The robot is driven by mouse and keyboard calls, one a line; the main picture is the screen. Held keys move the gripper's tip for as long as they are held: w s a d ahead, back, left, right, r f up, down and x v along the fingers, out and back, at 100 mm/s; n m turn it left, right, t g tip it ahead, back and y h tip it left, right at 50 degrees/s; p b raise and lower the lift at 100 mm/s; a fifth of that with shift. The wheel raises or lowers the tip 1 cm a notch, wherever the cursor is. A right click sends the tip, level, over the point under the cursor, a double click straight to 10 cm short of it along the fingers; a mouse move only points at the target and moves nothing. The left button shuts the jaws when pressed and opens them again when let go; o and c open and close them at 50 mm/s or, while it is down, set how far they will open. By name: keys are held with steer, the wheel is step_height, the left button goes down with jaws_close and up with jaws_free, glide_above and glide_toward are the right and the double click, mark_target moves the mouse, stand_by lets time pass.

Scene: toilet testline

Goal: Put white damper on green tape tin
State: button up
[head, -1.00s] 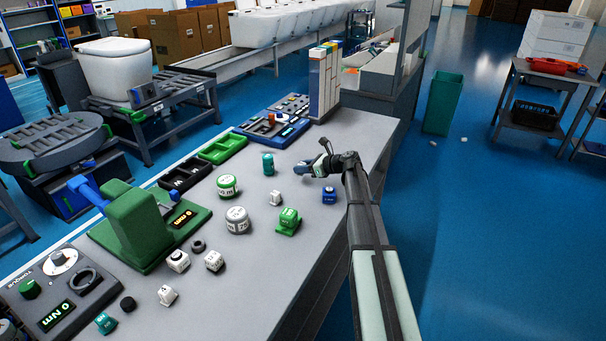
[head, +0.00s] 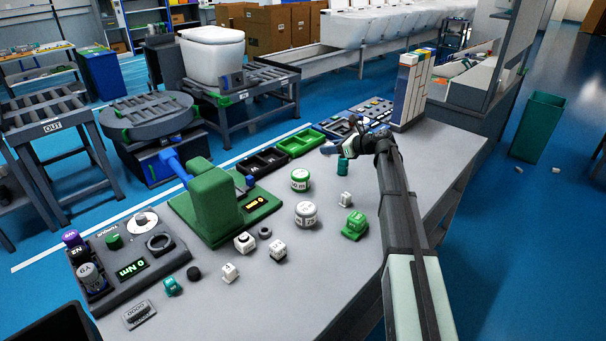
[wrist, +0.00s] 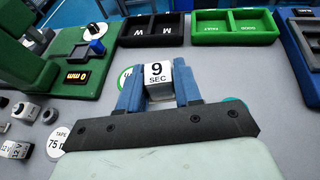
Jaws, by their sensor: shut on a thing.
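The white damper (wrist: 157,76), a small block marked "9 SEC", is between the blue fingers of my gripper (wrist: 159,92) in the wrist view. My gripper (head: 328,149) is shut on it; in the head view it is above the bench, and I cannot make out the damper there. The green tape tin (head: 300,180), a round white tin with a green band, stands on the bench nearer the camera than my gripper. In the wrist view part of the tin's green rim (wrist: 124,78) shows behind my left finger. The damper appears apart from the tin.
A second, grey-banded tape tin (head: 306,214) stands nearer. A teal cylinder (head: 343,166), a white cube (head: 345,198) and a green block (head: 354,225) are to the right. A green tray (head: 300,143) and a black tray (head: 263,163) lie behind. The green press (head: 215,203) stands left.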

step_height(320, 180, up, 3)
steer(key=n+g, duration=0.2)
glide_above(303, 174)
steer(key=w, duration=0.1)
steer(key=shift+g+y, duration=0.3)
steer(key=shift+y, duration=0.3)
steer(key=shift+s+a+f, duration=0.15)
steer(key=shift+s+f, duration=0.05)
steer(key=shift+f, duration=2.25)
steer(key=shift+s+a+f, duration=0.1)
steer(key=shift+s+f, duration=0.05)
steer(key=shift+f, duration=2.3)
steer(key=shift+f, duration=0.15)
steer(key=o, duration=1)
steer(key=shift+d+r, duration=0.15)
steer(key=shift+r, duration=0.05)
steer(key=v, duration=1.1)
steer(key=shift+s+d+r, duration=0.1)
steer(key=shift+s+d, duration=0.1)
steer(key=shift+d, duration=0.1)
